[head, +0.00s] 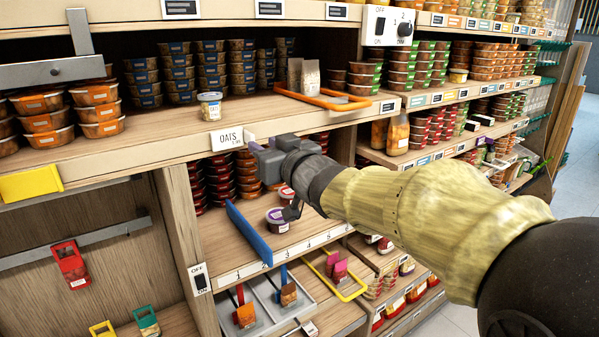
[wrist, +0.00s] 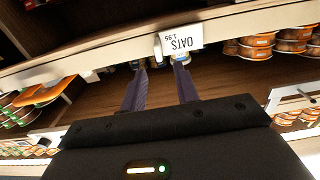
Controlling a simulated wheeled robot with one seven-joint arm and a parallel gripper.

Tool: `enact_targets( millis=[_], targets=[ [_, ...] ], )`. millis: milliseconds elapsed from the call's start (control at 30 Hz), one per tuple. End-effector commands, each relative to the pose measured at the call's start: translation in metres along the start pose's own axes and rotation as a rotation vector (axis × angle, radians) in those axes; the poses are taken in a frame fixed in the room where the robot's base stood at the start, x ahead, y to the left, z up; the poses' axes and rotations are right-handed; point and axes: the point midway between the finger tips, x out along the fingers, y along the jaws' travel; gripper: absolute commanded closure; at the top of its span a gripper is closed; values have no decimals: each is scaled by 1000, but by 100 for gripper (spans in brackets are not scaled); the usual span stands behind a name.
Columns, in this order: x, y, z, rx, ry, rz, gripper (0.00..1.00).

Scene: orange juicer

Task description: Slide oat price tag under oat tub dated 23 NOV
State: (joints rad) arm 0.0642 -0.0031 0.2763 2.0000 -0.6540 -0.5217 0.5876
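The white oat price tag (head: 227,138), reading OATS, stands at the front edge of the upper shelf. In the wrist view the tag (wrist: 182,40) appears upside down, with a small white piece beside it. An oat tub (head: 210,106) with a pale lid and a label sits on the shelf just behind and left of the tag; its date is too small to read. My gripper (head: 255,152) is just right of the tag in the head view. In the wrist view my gripper (wrist: 160,68) has its two fingers apart, tips close below the tag; contact cannot be told.
An orange-rimmed tray (head: 337,104) with small bags lies right of the tub. Stacked dark tubs (head: 178,75) fill the shelf's back. A blue divider (head: 249,234) and a purple-lidded tub (head: 277,220) are on the shelf below. The upper shelf's front is clear around the oat tub.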

Motion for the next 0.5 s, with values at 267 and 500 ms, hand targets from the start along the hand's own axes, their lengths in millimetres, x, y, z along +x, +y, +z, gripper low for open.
enact_targets(
  millis=[267, 500],
  targets=[
    [-50, 0, 0, -3, 1, 1, 69],
    [-93, 0, 0, -2, 3, 1, 69]
  ],
)
